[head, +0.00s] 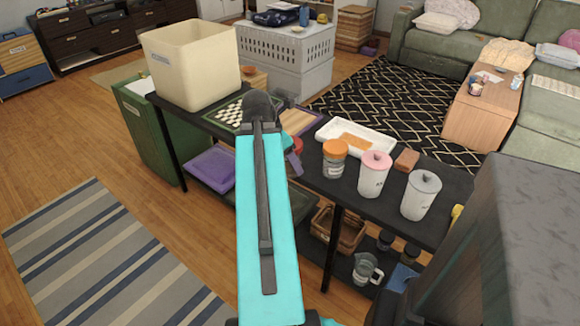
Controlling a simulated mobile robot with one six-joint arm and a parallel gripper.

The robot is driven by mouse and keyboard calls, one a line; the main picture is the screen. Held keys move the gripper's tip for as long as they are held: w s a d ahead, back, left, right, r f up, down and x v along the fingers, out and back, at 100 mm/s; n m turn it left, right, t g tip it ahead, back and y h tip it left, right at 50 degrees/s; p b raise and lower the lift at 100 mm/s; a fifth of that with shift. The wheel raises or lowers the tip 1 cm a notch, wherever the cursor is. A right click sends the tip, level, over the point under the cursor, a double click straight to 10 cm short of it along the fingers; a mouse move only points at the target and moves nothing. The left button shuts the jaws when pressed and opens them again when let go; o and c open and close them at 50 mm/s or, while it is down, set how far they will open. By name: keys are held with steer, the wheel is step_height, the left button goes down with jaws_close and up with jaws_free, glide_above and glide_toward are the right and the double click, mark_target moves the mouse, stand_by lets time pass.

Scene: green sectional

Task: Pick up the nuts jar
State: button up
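Several containers stand in a row on the dark shelf top. One is a glass jar with an orange lid (334,158). To its right are a white canister with a pink lid (374,175) and a white canister with a grey lid (420,195). I cannot read their labels, so I cannot tell which is the nuts jar. My turquoise arm rises through the middle of the view. The fingers are mostly hidden behind my arm.
A white tray (378,143) lies behind the jars, and a brown block (406,159) beside the canisters. A red item (296,145) is partly hidden by my arm. A large cream bin (192,65) stands at the shelf's left end. A grey block-like surface (530,230) fills the lower right.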

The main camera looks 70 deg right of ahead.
steer(key=shift+s+a+f+b, duration=0.15)
steer(key=shift+a+b, duration=0.55)
steer(key=shift+b, duration=2.65)
steer(key=shift+a+b, duration=0.25)
steer(key=shift+b, duration=0.6)
steer(key=shift+a+b, duration=0.2)
steer(key=shift+b, duration=0.15)
steer(key=shift+s+r+n+p, duration=0.1)
steer(key=shift+r+n+p, duration=0.3)
steer(key=shift+p, duration=0.6)
steer(key=shift+f+n+t+b, duration=0.3)
steer(key=shift+f+b, duration=0.05)
steer(key=shift+n+b, duration=0.35)
steer(key=shift+n, duration=0.05)
steer(key=shift+d, duration=0.1)
steer(key=shift+n+t+h+b, duration=0.3)
steer(key=shift+n+t+b, duration=0.2)
steer(key=shift+n+b, duration=0.85)
